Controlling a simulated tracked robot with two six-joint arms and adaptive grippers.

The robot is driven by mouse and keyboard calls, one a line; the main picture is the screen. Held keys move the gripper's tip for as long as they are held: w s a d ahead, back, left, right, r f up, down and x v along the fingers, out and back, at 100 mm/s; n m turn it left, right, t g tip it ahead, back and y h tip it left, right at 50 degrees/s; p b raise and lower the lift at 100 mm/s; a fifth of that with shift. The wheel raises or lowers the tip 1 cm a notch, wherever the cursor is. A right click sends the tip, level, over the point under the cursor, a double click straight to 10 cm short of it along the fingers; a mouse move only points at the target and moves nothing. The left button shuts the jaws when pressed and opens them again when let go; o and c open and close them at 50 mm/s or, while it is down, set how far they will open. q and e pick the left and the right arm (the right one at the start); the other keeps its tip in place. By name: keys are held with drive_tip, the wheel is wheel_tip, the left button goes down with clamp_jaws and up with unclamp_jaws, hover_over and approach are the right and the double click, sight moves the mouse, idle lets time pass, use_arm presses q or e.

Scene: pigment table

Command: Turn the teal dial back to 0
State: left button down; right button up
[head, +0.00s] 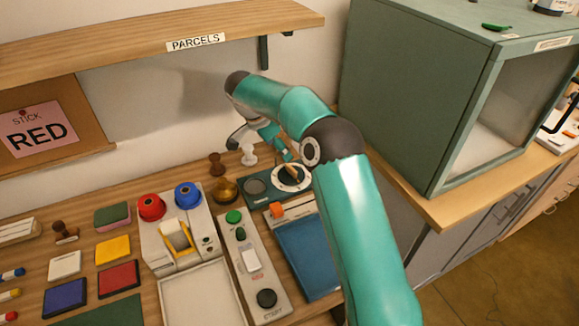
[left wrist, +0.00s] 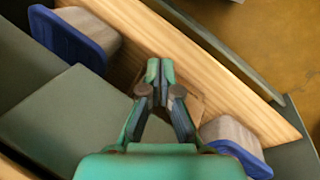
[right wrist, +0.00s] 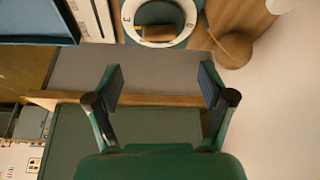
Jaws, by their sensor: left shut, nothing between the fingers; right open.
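The teal dial (head: 291,177) is on the back part of the bench in the head view, with a white ring around a teal centre and a wooden pointer knob. In the right wrist view the dial (right wrist: 155,22) is at the top edge and partly cut off; the knob (right wrist: 152,33) lies across it with an orange end to the left. My right gripper (right wrist: 161,82) is open and empty, apart from the dial; in the head view it hangs just behind the dial. My left gripper (left wrist: 160,75) is shut and empty in the left wrist view, and out of the head view.
A blue tray (head: 310,256) is in front of the dial, and a button panel (head: 248,268) is to its left. A large green cabinet (head: 420,100) is to the right; a shelf (head: 150,32) hangs above.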

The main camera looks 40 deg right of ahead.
sight(290, 168)
drive_tip(key=p+x, duration=0.1)
drive_tip(key=x, duration=0.9)
drive_tip(key=shift+s+d+f, duration=0.1)
drive_tip(key=shift+d+f, duration=0.05)
drive_tip(key=shift+f, duration=0.1)
